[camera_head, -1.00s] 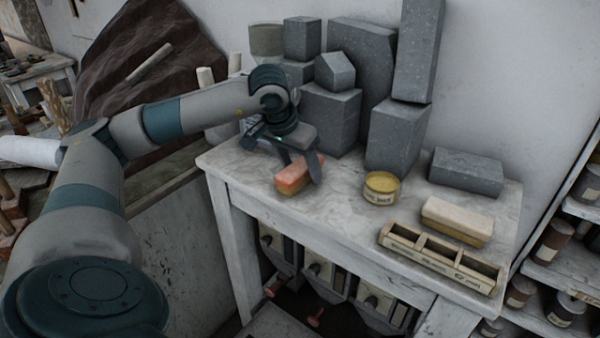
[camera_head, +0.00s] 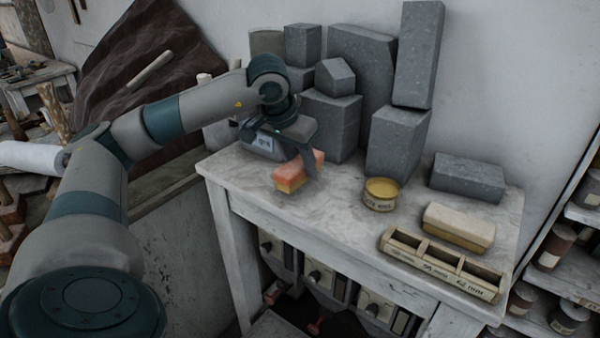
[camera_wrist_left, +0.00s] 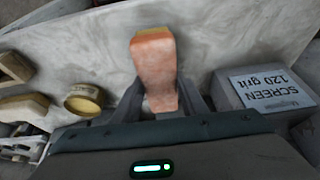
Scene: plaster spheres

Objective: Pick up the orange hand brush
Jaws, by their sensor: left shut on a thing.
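The orange hand brush (camera_head: 292,178) has an orange-pink top and a yellowish lower part. It is at the left part of the marble-topped table (camera_head: 335,205). My left gripper (camera_head: 305,165) is over it, shut on it, with a finger on each side. In the left wrist view the brush (camera_wrist_left: 155,65) sticks out between the two fingers of the gripper (camera_wrist_left: 160,97). I cannot tell whether the brush touches the tabletop. My right gripper is in neither view.
A labelled grey block (camera_wrist_left: 262,92) stands close beside the gripper. Grey stone blocks (camera_head: 330,120) fill the table's back. A round tin (camera_head: 381,193), a cream-topped brush (camera_head: 458,226) and a compartment tray (camera_head: 440,262) lie to the right. The front middle is clear.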

